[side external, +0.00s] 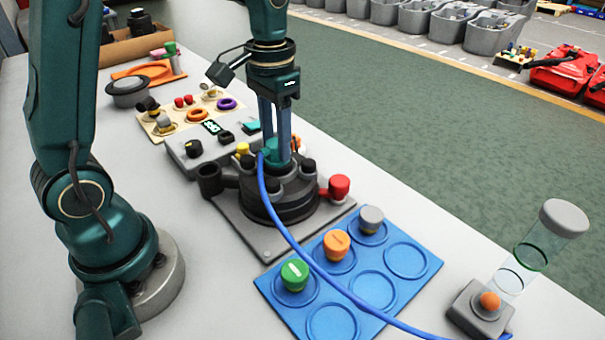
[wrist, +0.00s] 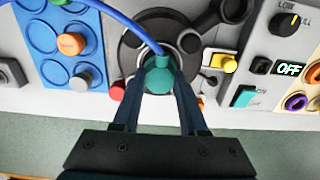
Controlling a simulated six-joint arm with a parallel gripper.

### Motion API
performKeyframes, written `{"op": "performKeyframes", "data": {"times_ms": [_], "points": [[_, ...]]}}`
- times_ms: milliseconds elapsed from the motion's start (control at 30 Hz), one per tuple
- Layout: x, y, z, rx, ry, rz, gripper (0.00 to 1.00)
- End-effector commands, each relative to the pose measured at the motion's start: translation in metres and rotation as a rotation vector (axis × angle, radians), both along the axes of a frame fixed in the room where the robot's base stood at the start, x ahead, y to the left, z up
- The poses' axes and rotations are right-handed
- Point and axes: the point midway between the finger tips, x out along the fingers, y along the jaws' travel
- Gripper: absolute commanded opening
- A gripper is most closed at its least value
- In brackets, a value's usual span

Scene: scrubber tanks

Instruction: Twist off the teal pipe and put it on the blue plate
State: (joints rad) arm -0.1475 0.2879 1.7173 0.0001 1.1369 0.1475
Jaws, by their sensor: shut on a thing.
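The teal pipe (side external: 270,150) stands in the middle of a dark round tank head (side external: 285,208) on a grey base. A blue hose (side external: 275,212) runs from it across the blue plate. My gripper (side external: 277,158) points down and is shut on the teal pipe; its fingers hide part of it. The wrist view shows the teal pipe (wrist: 160,76) between both fingers. The blue plate (side external: 395,304) lies in front of the tank base and has round recesses. A green cap (side external: 294,274), an orange cap (side external: 337,243) and a grey cap (side external: 371,218) stand in recesses; the others are empty.
Black knobs and a red knob (side external: 339,187) surround the pipe. A clear cylinder (side external: 522,265) with a grey top stands on a grey base at right. The blue hose crosses over the plate.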

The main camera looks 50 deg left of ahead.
Motion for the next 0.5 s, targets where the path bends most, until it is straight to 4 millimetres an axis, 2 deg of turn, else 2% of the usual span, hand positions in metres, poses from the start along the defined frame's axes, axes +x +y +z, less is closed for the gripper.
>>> {"op": "performKeyframes", "data": {"times_ms": [167, 333, 500], "points": [[0.0003, -0.0001, 0.0006, 0.0, -0.002, 0.003, 0.0], [0.0004, -0.0001, 0.0007, 0.0, -0.002, 0.11, 0.0], [0.0005, -0.0001, 0.0007, -0.001, -0.003, 0.136, 0.0]]}}
